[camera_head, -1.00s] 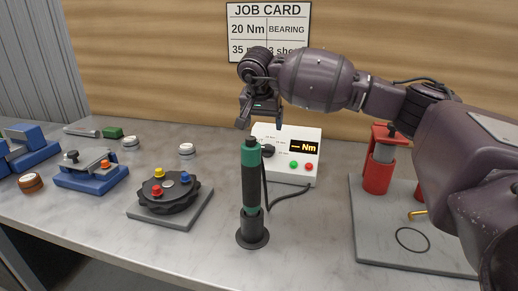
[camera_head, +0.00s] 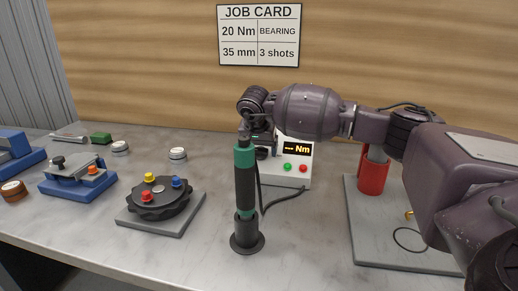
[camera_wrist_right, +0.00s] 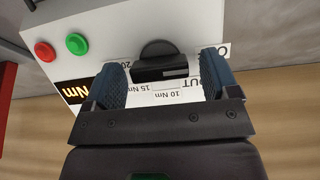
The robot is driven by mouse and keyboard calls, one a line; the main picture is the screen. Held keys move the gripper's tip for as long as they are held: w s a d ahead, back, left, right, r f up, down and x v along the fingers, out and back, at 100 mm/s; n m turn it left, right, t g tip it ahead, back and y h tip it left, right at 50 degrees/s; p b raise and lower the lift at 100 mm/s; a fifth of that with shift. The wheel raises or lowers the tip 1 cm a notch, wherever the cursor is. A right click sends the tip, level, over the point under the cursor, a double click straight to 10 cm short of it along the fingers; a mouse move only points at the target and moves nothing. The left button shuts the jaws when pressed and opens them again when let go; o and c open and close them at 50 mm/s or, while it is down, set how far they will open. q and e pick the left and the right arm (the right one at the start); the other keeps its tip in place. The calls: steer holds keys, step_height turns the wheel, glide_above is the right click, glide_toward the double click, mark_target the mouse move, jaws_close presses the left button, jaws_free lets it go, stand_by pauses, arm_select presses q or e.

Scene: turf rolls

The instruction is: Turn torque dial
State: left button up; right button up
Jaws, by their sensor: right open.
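The white torque controller box (camera_head: 296,166) stands on the bench, with a display reading "– Nm", a green button and a red button. Its black torque dial (camera_wrist_right: 158,64) shows in the right wrist view, near printed marks of 10, 15 and 20 Nm. In the head view the dial is hidden behind my gripper and the tool. My right gripper (camera_wrist_right: 164,80) is open, one blue-padded finger on each side of the dial; I cannot tell whether they touch it. It also shows in the head view (camera_head: 262,146). My left gripper is not in view.
A green-and-black driver (camera_head: 245,180) stands upright in its holder before the box, its cable running right. A round black fixture with coloured knobs (camera_head: 159,198) is left. A grey plate with a red stand (camera_head: 373,172) is right. The job card (camera_head: 259,35) reads 20 Nm, 35 mm.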

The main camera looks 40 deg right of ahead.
steer(key=shift+c, duration=0.5)
steer(key=c, duration=0.7)
steer(key=shift+c, duration=0.6)
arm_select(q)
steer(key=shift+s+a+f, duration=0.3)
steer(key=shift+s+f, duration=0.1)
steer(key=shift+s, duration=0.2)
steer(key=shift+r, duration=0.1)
